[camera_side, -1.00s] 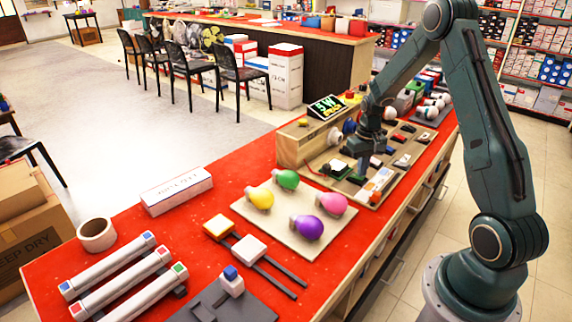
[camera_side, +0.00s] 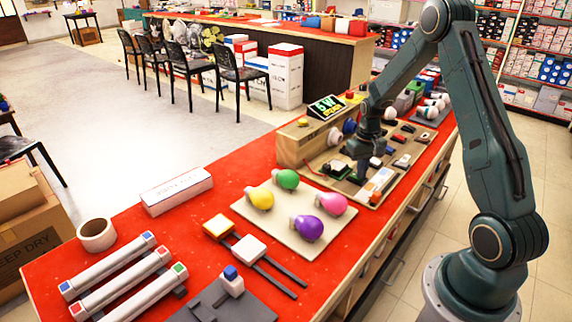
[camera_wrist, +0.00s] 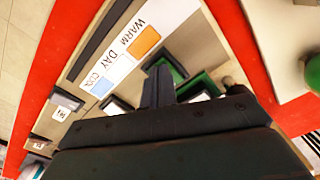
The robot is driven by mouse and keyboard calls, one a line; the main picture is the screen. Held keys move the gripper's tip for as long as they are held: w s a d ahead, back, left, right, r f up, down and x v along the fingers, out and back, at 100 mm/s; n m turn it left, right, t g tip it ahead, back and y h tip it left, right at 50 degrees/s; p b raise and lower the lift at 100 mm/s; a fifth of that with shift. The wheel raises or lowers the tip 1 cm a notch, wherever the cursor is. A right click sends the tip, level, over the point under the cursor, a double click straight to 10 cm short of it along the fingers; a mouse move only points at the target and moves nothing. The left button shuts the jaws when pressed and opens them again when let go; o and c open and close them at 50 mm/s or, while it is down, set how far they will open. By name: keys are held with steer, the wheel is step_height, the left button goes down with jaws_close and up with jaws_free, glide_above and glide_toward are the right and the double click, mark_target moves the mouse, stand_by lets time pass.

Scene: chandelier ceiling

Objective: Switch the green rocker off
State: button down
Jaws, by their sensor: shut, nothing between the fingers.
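A board of switches (camera_side: 374,197) lies on the red counter below my arm. My gripper (camera_side: 362,177) is shut and empty, pointing down low over the board among its green parts. In the wrist view my gripper (camera_wrist: 160,84) has its closed fingertips beside a dark green rocker (camera_wrist: 174,64). Whether they touch it is unclear. A second green part with a pale top (camera_wrist: 201,84) lies just right of the fingers, partly hidden by them. In the side view green shows at the board's left (camera_side: 336,171). The rocker's tilt cannot be read.
A label strip reading WARM, DAY, COOL (camera_wrist: 118,64) is beside the fingers in the wrist view. A wooden box (camera_side: 291,149) with a lit sign (camera_side: 326,108) stands behind the board. A panel with several coloured bulbs (camera_side: 292,238) lies in front.

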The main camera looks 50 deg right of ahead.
steer(key=shift+r, duration=3.45)
steer(key=s+a+r+n+t, duration=0.2)
steer(key=s+a+r+n, duration=0.15)
steer(key=a+r, duration=1.15)
steer(key=s+a+r+n+t, duration=0.1)
steer(key=s+a+r, duration=0.1)
steer(key=s+a, duration=0.3)
steer(key=s+a+r+n+t, duration=0.1)
steer(key=s+a+r+t, duration=0.1)
steer(key=s+a, duration=0.4)
steer(key=shift+s+r+t, duration=0.3)
steer(key=shift+s+r, duration=0.1)
steer(key=shift+s, duration=1.7)
steer(key=shift+n, duration=0.25)
